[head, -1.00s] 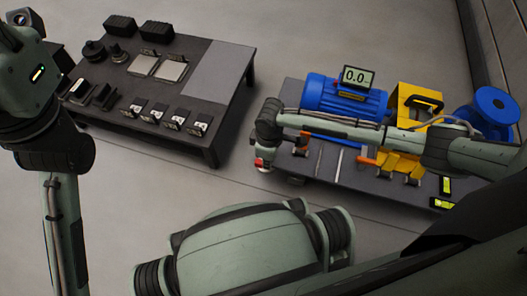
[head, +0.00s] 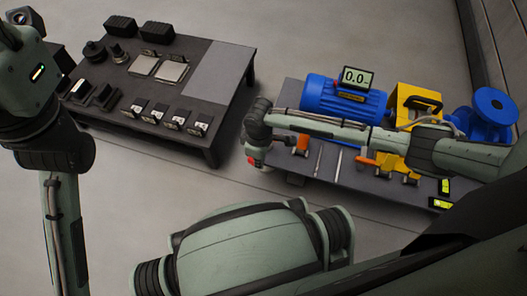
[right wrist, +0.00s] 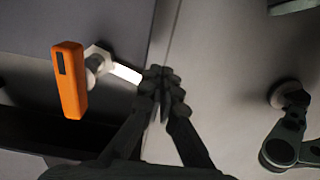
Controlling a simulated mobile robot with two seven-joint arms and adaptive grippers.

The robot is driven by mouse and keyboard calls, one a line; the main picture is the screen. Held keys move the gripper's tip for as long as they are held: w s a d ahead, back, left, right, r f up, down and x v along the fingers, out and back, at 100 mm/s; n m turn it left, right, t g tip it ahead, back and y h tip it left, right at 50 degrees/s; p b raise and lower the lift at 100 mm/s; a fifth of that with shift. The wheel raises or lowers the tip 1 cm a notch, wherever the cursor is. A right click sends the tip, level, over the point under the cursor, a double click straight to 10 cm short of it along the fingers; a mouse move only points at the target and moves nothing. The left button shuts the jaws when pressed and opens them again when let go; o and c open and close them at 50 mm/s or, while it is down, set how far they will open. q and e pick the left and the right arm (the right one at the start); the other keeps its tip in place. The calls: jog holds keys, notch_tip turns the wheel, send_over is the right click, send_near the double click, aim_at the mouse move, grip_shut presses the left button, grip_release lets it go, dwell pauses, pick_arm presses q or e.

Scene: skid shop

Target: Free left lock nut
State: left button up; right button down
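In the right wrist view a pale hexagonal nut (right wrist: 98,60) sits on a bright shank (right wrist: 126,73), beside an upright orange block-shaped part (right wrist: 70,80). My right gripper (right wrist: 163,78) has its dark fingers together, with nothing visible between them. Its fingertips are just right of the shank's free end; I cannot tell whether they touch it. In the head view the orange part (head: 302,143) shows at the left end of the dark skid (head: 325,160), and my right wrist is left of it.
The skid carries a blue motor (head: 340,100) with a display reading 0.0 (head: 357,78), a yellow guard (head: 410,105) and a blue pump (head: 490,115). Another orange part (head: 365,160) is farther right. A dark table (head: 215,140) with parts stands at left. Floor between is clear.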

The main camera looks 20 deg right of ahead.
jog(key=shift+w+a, duration=0.3)
jog(key=shift+a, duration=0.2)
jog(key=shift+w+a, duration=0.55)
jog(key=shift+w, duration=0.05)
jog(key=shift+w+a, duration=0.5)
jog(key=shift+w, duration=0.35)
